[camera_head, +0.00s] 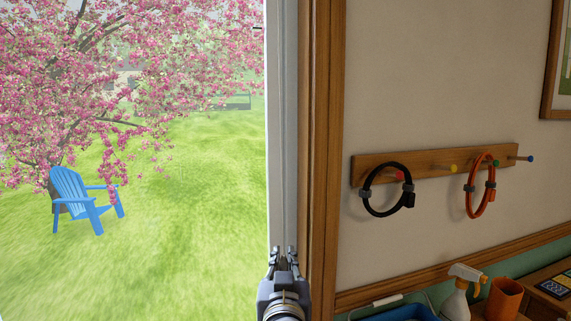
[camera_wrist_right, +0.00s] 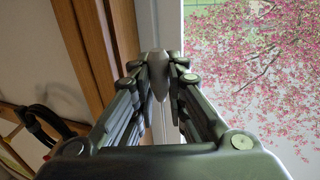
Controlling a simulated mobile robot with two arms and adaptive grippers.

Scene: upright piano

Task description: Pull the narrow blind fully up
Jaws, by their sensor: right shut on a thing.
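My right gripper (camera_head: 283,254) is upright at the bottom centre of the head view, in front of the white window frame (camera_head: 284,130). In the right wrist view its fingers (camera_wrist_right: 159,68) are closed around a small grey tapered piece (camera_wrist_right: 158,80), which looks like the pull of a blind cord. In the head view the piece is too small to make out between the fingertips. No blind fabric or slats show in either view; the visible glass is uncovered. My left gripper is not in view.
Brown wooden trim (camera_head: 326,140) stands just right of the window frame. A peg rail (camera_head: 430,167) holds a black loop (camera_head: 372,208) and an orange loop (camera_head: 470,205). Below are a spray bottle (camera_head: 456,300), an orange cup (camera_head: 503,300) and a blue tray (camera_head: 405,314).

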